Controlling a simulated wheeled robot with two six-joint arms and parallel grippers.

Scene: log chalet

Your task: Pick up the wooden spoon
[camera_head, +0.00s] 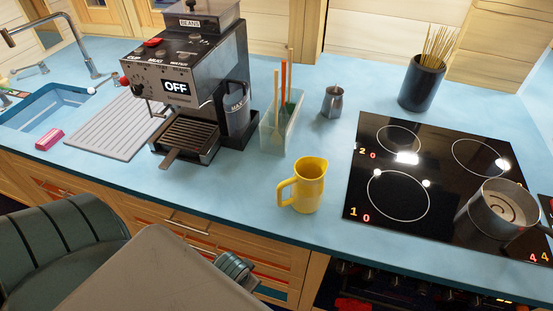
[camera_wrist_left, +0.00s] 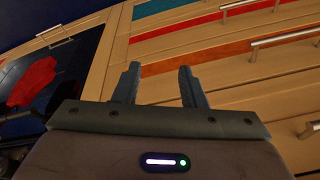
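Several upright utensils stand in a clear, pale green holder (camera_head: 279,128) on the blue counter, right of the coffee machine. One is a light wooden handle (camera_head: 275,97), another is orange-red (camera_head: 283,90), and a further thin one (camera_head: 290,75) rises behind. Their lower ends are partly hidden, so I cannot tell for sure which is the wooden spoon. My left gripper (camera_wrist_left: 159,67) is open and empty in the left wrist view, with its two fingers apart in front of the drawer fronts below the counter. My right gripper is not in view.
A coffee machine (camera_head: 190,75) stands left of the holder. A steel jug (camera_head: 332,103) and a yellow pitcher (camera_head: 308,186) are nearby. A black hob (camera_head: 430,160) with a steel pot (camera_head: 492,213) lies right. Drawers (camera_head: 180,215) front the counter. A dark utensil pot (camera_head: 421,87) stands behind the hob.

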